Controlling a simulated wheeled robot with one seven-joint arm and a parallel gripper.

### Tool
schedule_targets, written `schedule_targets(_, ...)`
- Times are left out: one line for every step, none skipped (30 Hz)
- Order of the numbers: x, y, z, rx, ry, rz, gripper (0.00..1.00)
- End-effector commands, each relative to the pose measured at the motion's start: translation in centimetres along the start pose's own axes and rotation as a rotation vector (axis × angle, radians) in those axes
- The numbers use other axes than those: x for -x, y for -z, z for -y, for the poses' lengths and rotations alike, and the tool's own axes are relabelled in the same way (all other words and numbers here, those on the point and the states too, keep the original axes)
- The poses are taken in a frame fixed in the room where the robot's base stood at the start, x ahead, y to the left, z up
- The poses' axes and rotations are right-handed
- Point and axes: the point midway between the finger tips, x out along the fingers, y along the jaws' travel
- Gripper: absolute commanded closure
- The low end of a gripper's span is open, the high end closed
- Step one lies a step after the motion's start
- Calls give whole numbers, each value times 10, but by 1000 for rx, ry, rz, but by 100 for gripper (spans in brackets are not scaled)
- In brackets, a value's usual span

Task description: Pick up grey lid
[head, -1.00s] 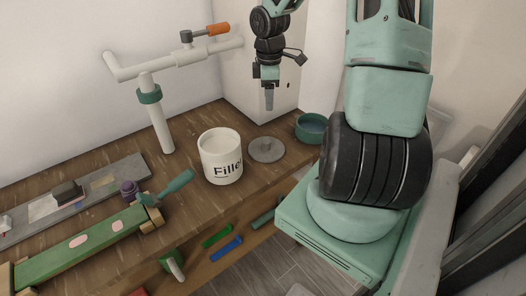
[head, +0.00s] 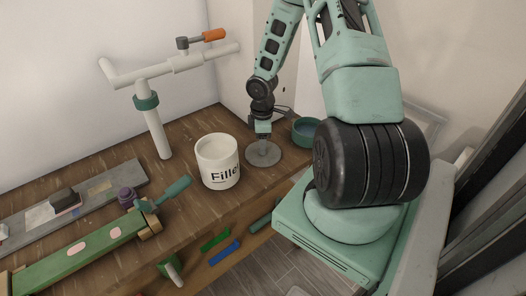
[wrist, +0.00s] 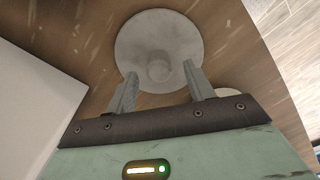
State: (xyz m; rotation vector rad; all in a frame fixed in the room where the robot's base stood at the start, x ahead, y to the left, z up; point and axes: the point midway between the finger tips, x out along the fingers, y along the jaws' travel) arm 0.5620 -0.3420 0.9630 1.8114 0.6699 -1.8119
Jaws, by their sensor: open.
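The grey lid (head: 257,156) is a round flat disc with a small knob, lying on the wooden bench to the right of the white "Filler" tub. In the wrist view the lid (wrist: 150,35) lies just beyond the fingertips, and its round knob sits between them. My gripper (head: 263,142) is directly above the lid, pointing down. In the wrist view my gripper (wrist: 160,72) is open, one finger on each side of the knob. I cannot tell whether the fingers touch the lid.
The white tub (head: 218,163) stands close to the left of the lid. A green bowl (head: 305,132) is close on the right. A white pipe stand (head: 155,125) rises behind. Tools and a green board (head: 85,248) fill the left of the bench.

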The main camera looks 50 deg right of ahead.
Motion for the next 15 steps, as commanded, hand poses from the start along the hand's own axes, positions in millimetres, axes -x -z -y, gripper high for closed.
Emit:
schedule_targets(-7,0,0,2,2,2,47)
schedule_targets(-9,0,0,1,1,1,47)
schedule_targets(-12,0,0,0,1,1,47)
schedule_targets(-14,-1,0,1,0,1,47)
schedule_targets(-15,-1,0,1,0,1,47)
schedule_targets(-16,-1,0,1,-1,0,47)
schedule_targets(-16,-1,0,0,-1,0,47)
schedule_targets(-16,-1,-1,0,-1,0,47)
schedule_targets(-16,-1,-1,0,-1,0,47)
schedule_targets(-16,-1,-1,0,-1,0,47)
schedule_targets(-16,-1,-1,0,-1,0,47)
schedule_targets(-16,-1,-1,0,-1,0,52)
schedule_targets(-16,-1,-1,0,-1,0,61)
schedule_targets(-16,-1,0,0,-1,0,69)
schedule_targets(-16,-1,0,0,-1,0,80)
